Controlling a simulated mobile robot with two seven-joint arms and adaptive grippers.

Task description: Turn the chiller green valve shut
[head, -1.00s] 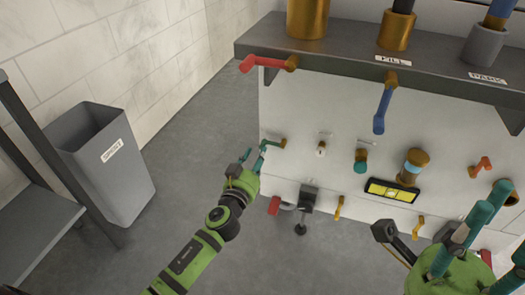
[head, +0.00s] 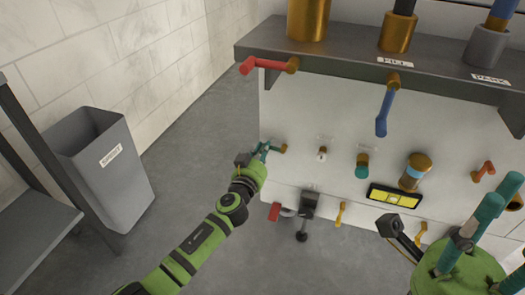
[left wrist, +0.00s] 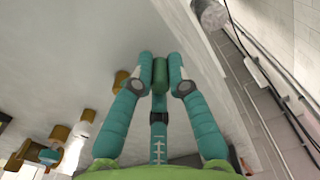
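The green valve is a small green lever handle on a brass stem (head: 283,149) at the left of the white panel in the head view. My left gripper (head: 262,150) is at this handle, its teal fingers overlapping it. In the left wrist view, a dark green cylinder (left wrist: 160,71), seemingly the handle, shows between the two near fingertips. A third teal finger lies behind. Whether the fingers press on the handle is unclear. My right gripper (head: 478,222) has its teal fingers spread and empty at the lower right of the head view.
A red lever (head: 268,65) and a blue lever (head: 385,108) stick out above on the panel. A black clamp-like fitting (head: 309,204) with a red part is below. A yellow-and-black gauge (head: 395,196) sits to the right. A grey bin (head: 105,170) stands left, with clear floor between.

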